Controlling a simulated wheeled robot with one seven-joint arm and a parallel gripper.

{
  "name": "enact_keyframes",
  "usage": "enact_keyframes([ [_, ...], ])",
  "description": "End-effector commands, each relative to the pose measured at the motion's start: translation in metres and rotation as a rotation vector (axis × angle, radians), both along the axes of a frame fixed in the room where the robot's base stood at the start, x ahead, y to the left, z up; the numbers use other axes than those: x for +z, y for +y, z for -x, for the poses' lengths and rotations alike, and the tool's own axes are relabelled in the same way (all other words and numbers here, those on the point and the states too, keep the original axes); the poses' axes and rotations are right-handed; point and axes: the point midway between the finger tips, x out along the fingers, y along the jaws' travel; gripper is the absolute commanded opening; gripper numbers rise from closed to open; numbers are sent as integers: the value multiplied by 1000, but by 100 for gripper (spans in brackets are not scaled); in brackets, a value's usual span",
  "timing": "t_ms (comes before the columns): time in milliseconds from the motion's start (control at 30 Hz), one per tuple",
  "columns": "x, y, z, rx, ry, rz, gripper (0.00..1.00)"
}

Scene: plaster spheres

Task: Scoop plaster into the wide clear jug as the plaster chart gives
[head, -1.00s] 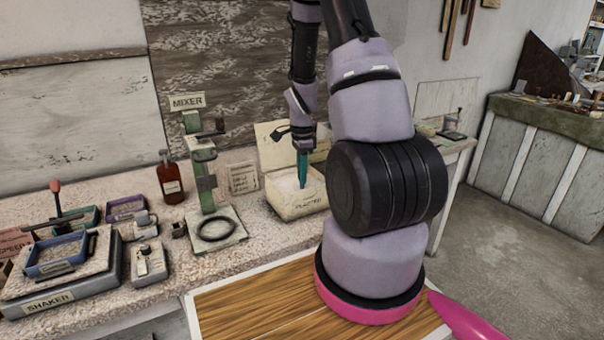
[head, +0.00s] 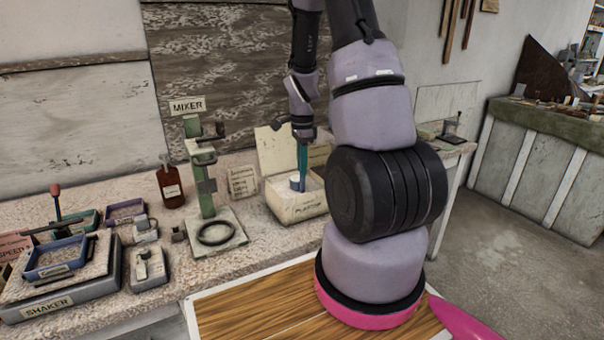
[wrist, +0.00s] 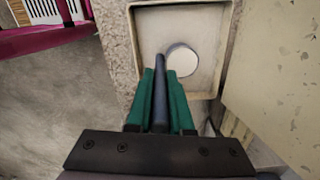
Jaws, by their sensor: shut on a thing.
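My gripper (head: 302,166) is shut on the dark handle of a scoop (wrist: 161,90), pointing down over the plaster box (head: 300,209). The scoop's round cup (head: 296,182) shows blue-grey in the head view. In the wrist view the cup (wrist: 182,60) is filled with white and sits over the box's inside. I cannot tell whether it touches the plaster below. The box (wrist: 143,35) has its lid (head: 272,143) standing open behind. A small paper card (head: 243,181) stands left of the box; its text is too small to read. I make out no wide clear jug.
Left of the box stand the mixer (head: 207,185) with its ring base, a brown bottle (head: 171,184) and the shaker (head: 55,280) with small trays. My arm covers the bench right of the box. A wooden board (head: 255,305) lies in front.

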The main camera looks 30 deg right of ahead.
Motion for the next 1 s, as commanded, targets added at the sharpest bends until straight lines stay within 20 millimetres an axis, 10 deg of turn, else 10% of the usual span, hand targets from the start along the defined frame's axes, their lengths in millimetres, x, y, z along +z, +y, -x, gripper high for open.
enact_keyframes([
  [500, 51, 1, 0, 2, -1, 0, 0],
  [1000, 57, 0, 0, 1, 1, 0, 0],
])
